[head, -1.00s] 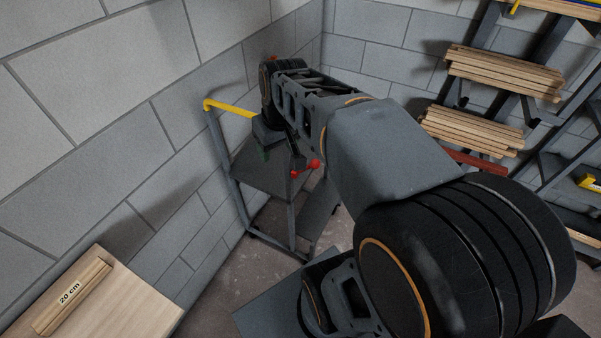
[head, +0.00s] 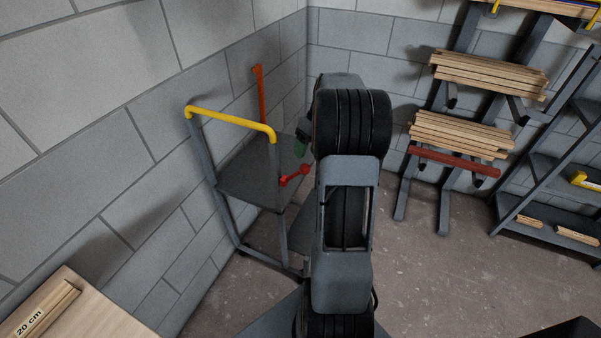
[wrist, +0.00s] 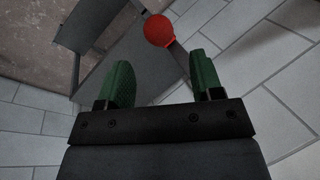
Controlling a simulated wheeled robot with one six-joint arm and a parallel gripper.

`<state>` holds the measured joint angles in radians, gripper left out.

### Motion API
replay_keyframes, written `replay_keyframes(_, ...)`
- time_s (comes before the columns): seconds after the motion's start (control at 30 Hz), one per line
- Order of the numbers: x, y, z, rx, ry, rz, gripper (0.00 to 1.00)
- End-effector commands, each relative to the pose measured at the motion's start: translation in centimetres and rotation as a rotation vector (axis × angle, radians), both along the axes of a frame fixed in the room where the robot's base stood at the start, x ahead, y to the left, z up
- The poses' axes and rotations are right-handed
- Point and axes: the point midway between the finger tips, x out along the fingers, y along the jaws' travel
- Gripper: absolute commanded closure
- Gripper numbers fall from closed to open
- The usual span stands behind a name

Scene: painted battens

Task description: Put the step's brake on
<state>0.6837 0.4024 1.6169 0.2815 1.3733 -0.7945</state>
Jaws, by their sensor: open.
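The grey step (head: 250,183) with its yellow handrail (head: 230,122) stands by the left block wall. A red lever (head: 295,176) with a knob sticks out at the right edge of its upper tread. In the wrist view the round red knob (wrist: 158,30) lies ahead, between and beyond the green fingers of my gripper (wrist: 160,75). The gripper is open and empty, apart from the knob. In the head view one green finger (head: 301,146) shows above the lever; my arm hides the rest of the gripper and part of the step.
An orange-red upright bar (head: 259,90) stands behind the step near the corner. A rack with stacked battens (head: 462,135) and a dark red bar (head: 454,163) is at the right, beside a shelf unit (head: 560,205). A wooden top (head: 85,310) is at the lower left. Floor between is clear.

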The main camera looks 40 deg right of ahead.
Motion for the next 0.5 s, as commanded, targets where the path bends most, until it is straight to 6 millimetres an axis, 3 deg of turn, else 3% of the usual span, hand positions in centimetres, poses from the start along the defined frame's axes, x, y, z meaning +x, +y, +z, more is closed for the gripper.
replay_keyframes(0.2,0.0,1.5,-3.8,0.002,0.002,0.0,0.4)
replay_keyframes(0.5,0.0,2.7,-7.0,0.0,0.001,-0.001,0.4)
